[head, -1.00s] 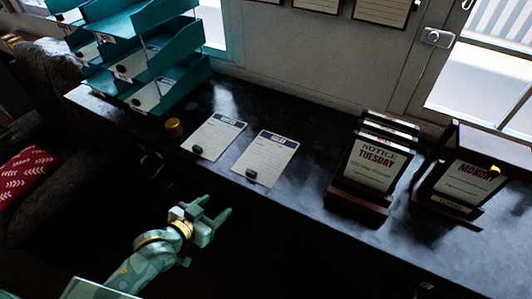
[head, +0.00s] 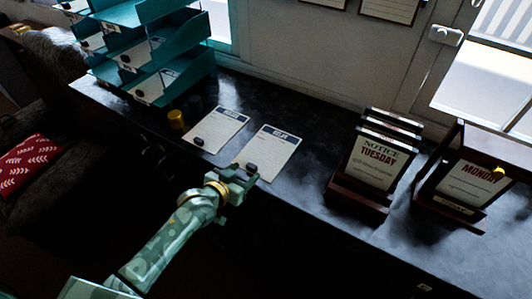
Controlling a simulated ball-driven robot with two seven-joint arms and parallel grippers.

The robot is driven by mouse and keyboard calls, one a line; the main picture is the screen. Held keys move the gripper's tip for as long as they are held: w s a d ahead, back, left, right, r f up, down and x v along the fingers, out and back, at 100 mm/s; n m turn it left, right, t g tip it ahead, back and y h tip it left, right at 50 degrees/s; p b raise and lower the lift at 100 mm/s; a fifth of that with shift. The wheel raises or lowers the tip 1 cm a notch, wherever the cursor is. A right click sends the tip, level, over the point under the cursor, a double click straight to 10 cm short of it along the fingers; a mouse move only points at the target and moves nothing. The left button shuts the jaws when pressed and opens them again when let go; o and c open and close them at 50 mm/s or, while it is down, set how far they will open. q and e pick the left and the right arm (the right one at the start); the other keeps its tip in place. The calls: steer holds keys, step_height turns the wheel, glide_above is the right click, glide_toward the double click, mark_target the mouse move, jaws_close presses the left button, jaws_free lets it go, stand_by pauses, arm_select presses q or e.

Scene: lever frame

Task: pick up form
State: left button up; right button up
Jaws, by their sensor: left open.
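Two white forms with dark headers lie flat on the dark counter. The left form (head: 222,127) has a small dark object on its lower left part. The right form (head: 270,149) has a similar dark object (head: 251,168) near its lower edge. My left gripper (head: 246,177) is open at the lower edge of the right form, close to that dark object. I cannot tell whether it touches the paper. The fingers partly cover the form's near edge. My right gripper is not in view.
Teal tiered trays (head: 180,78) holding papers stand at the back left, with a yellow cylinder (head: 176,120) beside them. A Tuesday notice stand (head: 375,163) and a Monday stand (head: 465,185) are on the right. The counter (head: 318,150) between is clear.

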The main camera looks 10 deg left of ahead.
mark_target(250, 168)
arm_select(q)
steer(key=x, duration=0.3)
steer(key=shift+w+f, duration=0.2)
steer(key=shift+w, duration=0.1)
steer(key=shift+s, duration=0.15)
steer(key=c, duration=1.2)
steer(key=shift+o, duration=0.2)
